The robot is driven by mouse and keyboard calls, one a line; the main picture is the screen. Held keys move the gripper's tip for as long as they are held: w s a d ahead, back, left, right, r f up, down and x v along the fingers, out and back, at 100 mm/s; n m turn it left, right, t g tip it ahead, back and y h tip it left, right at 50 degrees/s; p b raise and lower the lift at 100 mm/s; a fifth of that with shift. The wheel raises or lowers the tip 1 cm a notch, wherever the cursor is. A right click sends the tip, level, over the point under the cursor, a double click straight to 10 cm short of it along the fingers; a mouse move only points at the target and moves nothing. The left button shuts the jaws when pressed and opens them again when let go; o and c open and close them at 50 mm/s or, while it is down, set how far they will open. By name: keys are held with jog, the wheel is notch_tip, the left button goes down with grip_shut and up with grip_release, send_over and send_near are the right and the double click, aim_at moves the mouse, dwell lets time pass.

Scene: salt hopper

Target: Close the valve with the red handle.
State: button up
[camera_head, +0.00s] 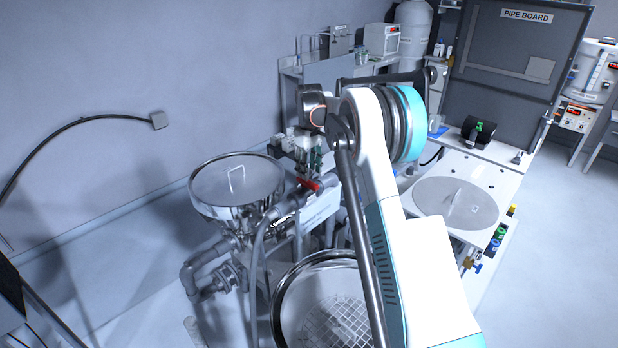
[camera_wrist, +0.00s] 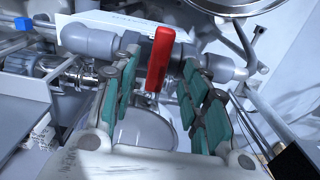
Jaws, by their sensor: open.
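The valve's red handle (camera_wrist: 160,60) stands between the two open fingers of my gripper (camera_wrist: 168,95) in the wrist view. No contact between the fingers and the handle is clear. The handle sits on a grey pipe (camera_wrist: 88,40) that runs across behind it. In the head view the red handle (camera_head: 309,184) shows as a small red piece on the grey pipe, right of the steel hopper. My gripper (camera_head: 308,150) is just above it there, partly hidden by my arm.
A steel hopper with a lid (camera_head: 237,183) stands left of the valve. A round vessel with a grid (camera_head: 335,318) is below in front. A white bench with a round plate (camera_head: 455,203) and a pipe board (camera_head: 515,75) are to the right. Grey piping crowds the valve.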

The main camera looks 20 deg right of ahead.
aim_at(308, 183)
notch_tip(308, 183, up, 7)
dwell(0.3)
jog(key=shift+s+a+r, duration=0.1)
jog(key=shift+r, duration=0.05)
dwell(0.3)
jog(key=s+a+m+t+b, duration=0.1)
jog(key=s+a+b, duration=0.3)
jog(key=s, duration=0.3)
jog(key=s+a+r+t+b, duration=0.1)
jog(key=s+a+t+b, duration=0.15)
jog(key=s+b, duration=0.35)
jog(key=s+a+m+b, duration=0.1)
jog(key=s+a+b, duration=0.25)
jog(key=s, duration=0.55)
jog(key=s+a+f+m+t+b, duration=0.1)
jog(key=s+f+b, duration=0.4)
jog(key=s+f, duration=0.5)
jog(key=s+a+f+m+t+b, duration=0.1)
jog(key=s+a+f+b, duration=0.4)
jog(key=s+f, duration=0.5)
jog(key=shift+s+t+b, duration=0.3)
jog(key=shift+s+t, duration=0.55)
jog(key=shift+s, duration=0.4)
